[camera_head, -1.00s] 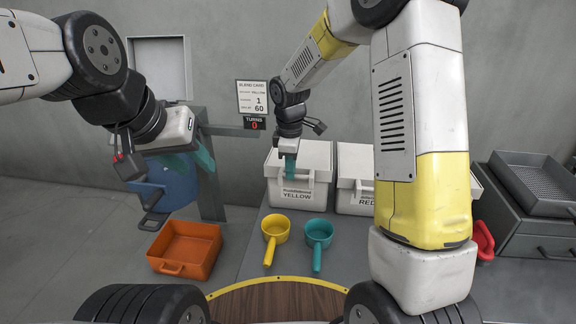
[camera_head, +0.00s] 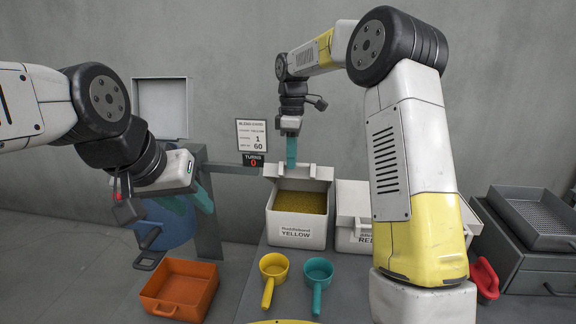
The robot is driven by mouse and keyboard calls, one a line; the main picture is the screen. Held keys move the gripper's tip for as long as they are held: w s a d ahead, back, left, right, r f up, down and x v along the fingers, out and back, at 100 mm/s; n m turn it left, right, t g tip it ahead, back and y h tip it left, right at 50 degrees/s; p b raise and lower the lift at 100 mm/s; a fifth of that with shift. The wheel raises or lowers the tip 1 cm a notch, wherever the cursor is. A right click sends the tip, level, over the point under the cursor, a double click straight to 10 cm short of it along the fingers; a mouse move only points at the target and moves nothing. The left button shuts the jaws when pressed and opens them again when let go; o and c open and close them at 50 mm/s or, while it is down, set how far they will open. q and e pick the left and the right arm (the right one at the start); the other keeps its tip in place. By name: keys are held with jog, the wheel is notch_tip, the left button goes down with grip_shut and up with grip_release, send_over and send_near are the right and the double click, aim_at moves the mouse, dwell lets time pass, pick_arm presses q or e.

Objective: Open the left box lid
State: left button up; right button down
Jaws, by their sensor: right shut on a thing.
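The left box (camera_head: 300,228), white and labelled YELLOW, stands on the grey bench with its top open. Yellow granular material (camera_head: 302,202) shows inside. Its lid (camera_head: 318,171) is raised at the back rim and seen nearly edge-on. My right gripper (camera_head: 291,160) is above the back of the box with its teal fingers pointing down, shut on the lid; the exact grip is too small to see. My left gripper (camera_head: 188,205) is at the left, in front of the blue drum, with its teal fingers apart and empty.
A closed white box labelled RED (camera_head: 352,205) stands to the right, partly behind my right arm. A yellow scoop (camera_head: 272,268), a teal scoop (camera_head: 318,272) and an orange tray (camera_head: 182,284) are in front. A blue drum (camera_head: 170,232) hangs left. A sign (camera_head: 251,135) is behind.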

jog(key=shift+w+d+f, duration=0.2)
jog(key=shift+w+d, duration=0.15)
jog(key=c, duration=1.5)
grip_release()
jog(key=shift+w+f, duration=0.1)
jog(key=shift+w, duration=0.1)
jog(key=shift+o, duration=0.2)
jog(key=shift+s+a, duration=0.1)
jog(key=shift+s, duration=0.05)
jog(key=shift+r, duration=0.2)
notch_tip(320, 180, up, 8)
jog(key=shift+w+f, duration=0.2)
